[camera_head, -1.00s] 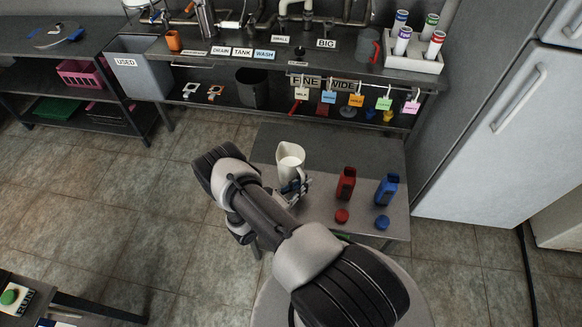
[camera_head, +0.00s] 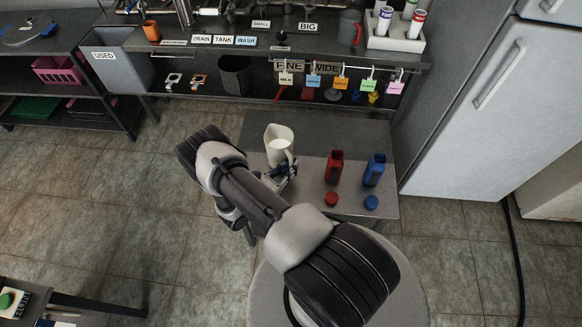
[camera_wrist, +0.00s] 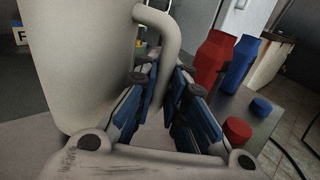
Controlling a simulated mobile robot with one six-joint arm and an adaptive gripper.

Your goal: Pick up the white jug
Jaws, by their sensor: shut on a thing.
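The white jug (camera_head: 279,146) is upright at the left part of the small grey table (camera_head: 352,138), with its open top facing up. In the wrist view its pale body (camera_wrist: 82,60) fills the left side and its handle (camera_wrist: 172,40) curves down between my fingers. My gripper (camera_head: 288,170) is at the jug's near right side, shut on the handle; its blue-padded fingers (camera_wrist: 162,88) show in the wrist view. My arm and gripper hide the jug's lower part, so I cannot tell whether its base touches the table.
A red bottle (camera_head: 335,167) and a blue bottle (camera_head: 374,170) stand to the right of the jug. A red cap (camera_head: 331,199) and a blue cap (camera_head: 371,202) lie in front of them. The bench (camera_head: 270,60) is behind; a fridge (camera_head: 465,110) is at right.

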